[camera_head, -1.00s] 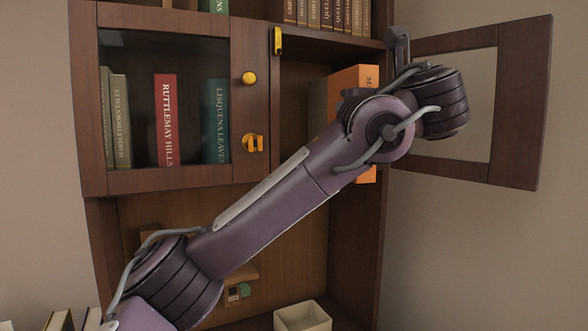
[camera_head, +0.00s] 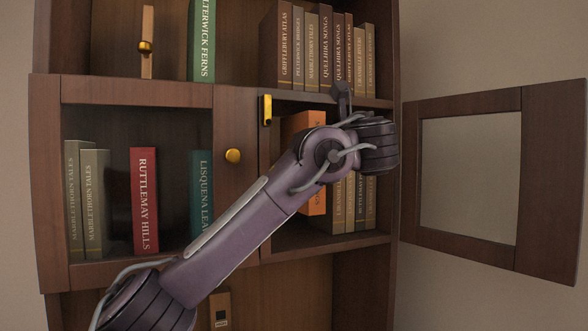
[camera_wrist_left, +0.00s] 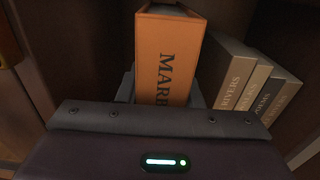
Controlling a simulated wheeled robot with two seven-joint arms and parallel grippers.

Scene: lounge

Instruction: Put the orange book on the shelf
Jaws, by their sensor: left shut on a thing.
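The orange book (camera_head: 303,123) stands upright in the right compartment of the shelf (camera_head: 340,246), behind the open door; my left arm hides part of it in the head view. In the left wrist view the orange book (camera_wrist_left: 168,62) shows its spine towards me, lettering running along it. My left gripper (camera_wrist_left: 162,96) is shut on it, a finger at each side. In the head view the fingers are hidden behind my wrist. My right gripper is not in view.
Tan books (camera_wrist_left: 240,80) lean close to the right of the orange book. The open cabinet door (camera_head: 465,252) swings out at the right. A red book (camera_head: 144,200) and others stand behind the left door.

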